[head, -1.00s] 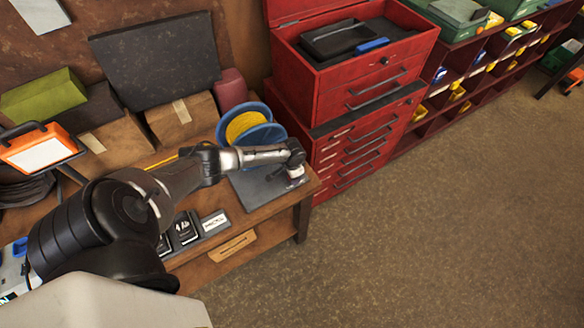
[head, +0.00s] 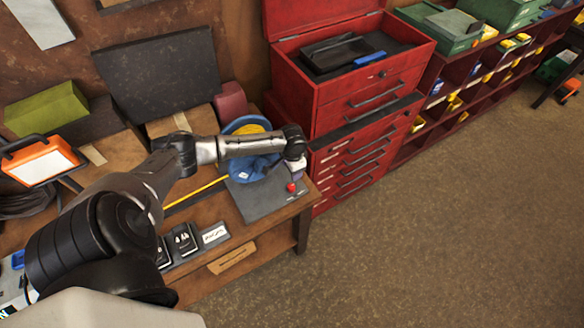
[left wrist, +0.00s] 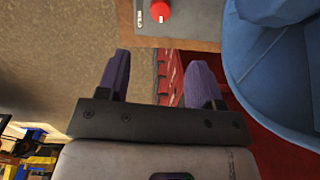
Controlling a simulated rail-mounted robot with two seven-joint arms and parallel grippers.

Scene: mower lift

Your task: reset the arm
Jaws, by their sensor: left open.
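My left arm reaches in from the left over the workbench (head: 262,222). In the left wrist view my left gripper (left wrist: 160,80) has its two purple fingers spread apart, with nothing between them. In the head view the fingers are hidden; the wrist end of the arm lies above a dark grey plate (head: 258,200). A red knob (head: 291,187) sits on this plate. The knob (left wrist: 160,11) also shows at the top of the left wrist view, beyond the fingertips. My right gripper is in neither view.
A blue spool (head: 248,165) stands beside the arm and looms large (left wrist: 275,75) at the wrist view's right. A red tool chest (head: 345,95) stands behind the bench's right end. An orange work light (head: 38,160) is at left. Open floor (head: 440,230) lies right.

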